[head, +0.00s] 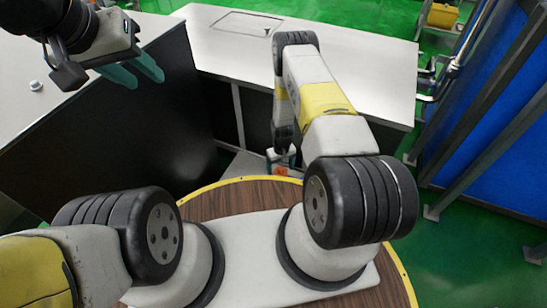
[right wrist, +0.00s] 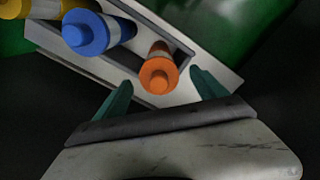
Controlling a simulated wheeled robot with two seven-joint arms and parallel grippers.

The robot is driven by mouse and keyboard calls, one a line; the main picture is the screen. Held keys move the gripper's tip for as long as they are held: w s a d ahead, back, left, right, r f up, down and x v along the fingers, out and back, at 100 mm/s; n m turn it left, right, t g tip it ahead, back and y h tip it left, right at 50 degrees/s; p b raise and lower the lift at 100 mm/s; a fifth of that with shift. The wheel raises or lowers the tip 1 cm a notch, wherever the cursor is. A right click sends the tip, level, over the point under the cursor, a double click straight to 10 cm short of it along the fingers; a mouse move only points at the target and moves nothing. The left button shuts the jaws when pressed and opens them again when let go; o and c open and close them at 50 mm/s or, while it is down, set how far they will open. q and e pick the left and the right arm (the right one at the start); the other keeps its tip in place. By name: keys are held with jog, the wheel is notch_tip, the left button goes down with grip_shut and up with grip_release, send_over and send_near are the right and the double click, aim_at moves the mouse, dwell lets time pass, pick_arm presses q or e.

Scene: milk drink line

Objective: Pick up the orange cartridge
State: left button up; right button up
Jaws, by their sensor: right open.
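The orange cartridge (right wrist: 158,72) stands in a slot of a light grey rack (right wrist: 185,95) in the right wrist view, its round end facing the camera. My right gripper (right wrist: 163,93) is open, with one teal finger on each side of the cartridge's near end in the picture; I cannot tell whether they touch it. A small orange patch shows low beyond the arm, too small to identify. My left gripper (head: 135,72) is open and empty at the upper left, above a dark panel.
A blue cartridge (right wrist: 88,32) and a yellow one (right wrist: 30,8) stand left of the orange one in the rack. A white table (head: 370,70) spans the back, and another white surface (head: 30,65) lies at left. Blue panels and metal posts stand at right.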

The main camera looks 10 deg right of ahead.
aim_at(281, 173)
jog(key=shift+f, duration=2)
grip_shut()
jog(key=shift+w+r, duration=0.1)
jog(key=shift+r, duration=0.05)
